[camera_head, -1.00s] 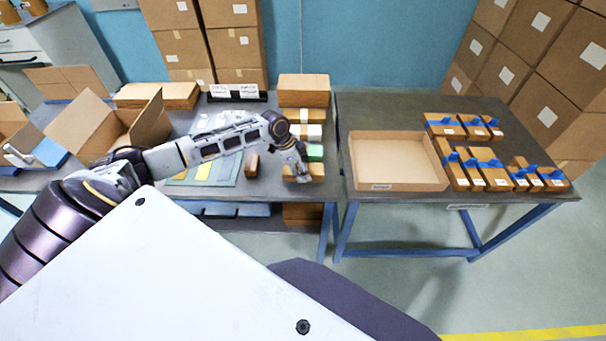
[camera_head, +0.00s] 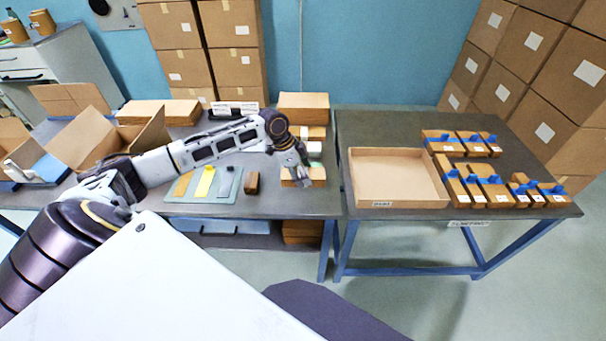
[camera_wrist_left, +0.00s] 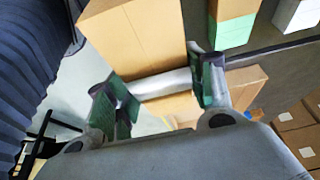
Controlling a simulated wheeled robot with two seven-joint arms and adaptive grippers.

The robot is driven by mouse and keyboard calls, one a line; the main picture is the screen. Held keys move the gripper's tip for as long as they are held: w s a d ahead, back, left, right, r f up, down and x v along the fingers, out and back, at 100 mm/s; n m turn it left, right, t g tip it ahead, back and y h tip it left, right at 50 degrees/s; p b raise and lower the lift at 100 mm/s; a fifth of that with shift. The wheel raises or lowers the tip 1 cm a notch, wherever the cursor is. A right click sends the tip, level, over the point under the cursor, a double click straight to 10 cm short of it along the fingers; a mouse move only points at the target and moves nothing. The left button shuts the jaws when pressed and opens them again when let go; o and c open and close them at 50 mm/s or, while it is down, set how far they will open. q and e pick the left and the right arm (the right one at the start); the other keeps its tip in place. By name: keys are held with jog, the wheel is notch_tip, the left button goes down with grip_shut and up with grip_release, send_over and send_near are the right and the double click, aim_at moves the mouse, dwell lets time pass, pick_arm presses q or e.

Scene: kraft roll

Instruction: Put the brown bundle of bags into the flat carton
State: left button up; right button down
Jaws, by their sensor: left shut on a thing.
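The brown bundle of bags (camera_head: 318,174) is at the front right corner of the left table. In the left wrist view it is a brown block (camera_wrist_left: 135,35) with a white band around it. My left gripper (camera_head: 304,182) points down at it in the head view. In the left wrist view its fingers (camera_wrist_left: 160,86) are shut on the bundle at the white band. I cannot tell whether the bundle is off the table. The flat carton (camera_head: 381,203), open and empty, is on the right table. My right gripper is not in view.
Bundles with green (camera_wrist_left: 232,34) and white (camera_wrist_left: 298,15) bands are close behind. Several brown packs with blue tops (camera_head: 490,180) stand right of the carton. A gap separates the two tables. A mat with tools (camera_head: 230,187) and a dark brown block (camera_head: 252,183) lie left of the gripper.

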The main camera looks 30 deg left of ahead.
pick_arm(q)
jog(key=shift+n, duration=0.4)
